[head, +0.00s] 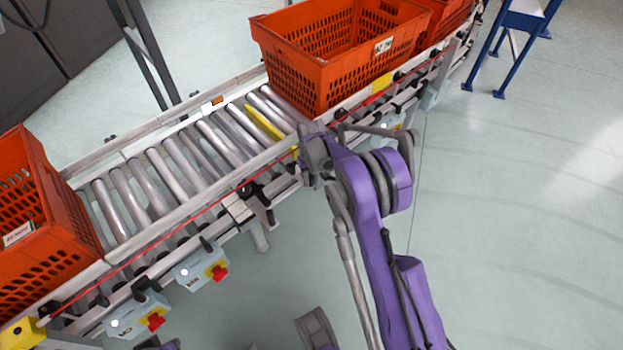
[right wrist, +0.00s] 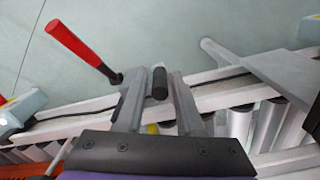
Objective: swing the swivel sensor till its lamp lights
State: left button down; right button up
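My right gripper (head: 312,150) is at the front rail of the roller conveyor, just left of the middle tote. In the right wrist view its two fingers (right wrist: 157,95) stand apart. A short black cylinder (right wrist: 160,83), which may be the swivel sensor, shows between them; contact is unclear. A lever with a red grip (right wrist: 75,48) stands at a slant beside the left finger. In the head view a black part on a grey bracket (head: 250,191) sits on the front rail, left of the gripper. I see no lit lamp that I can tie to the sensor.
Orange totes stand on the conveyor at the left (head: 40,230) and upper right (head: 330,70); bare rollers (head: 170,170) lie between. Control boxes with red buttons (head: 200,268) hang along the front rail. Blue legs (head: 495,55) stand upper right. The floor at right is clear.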

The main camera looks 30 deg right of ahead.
grip_shut()
dwell(1.1)
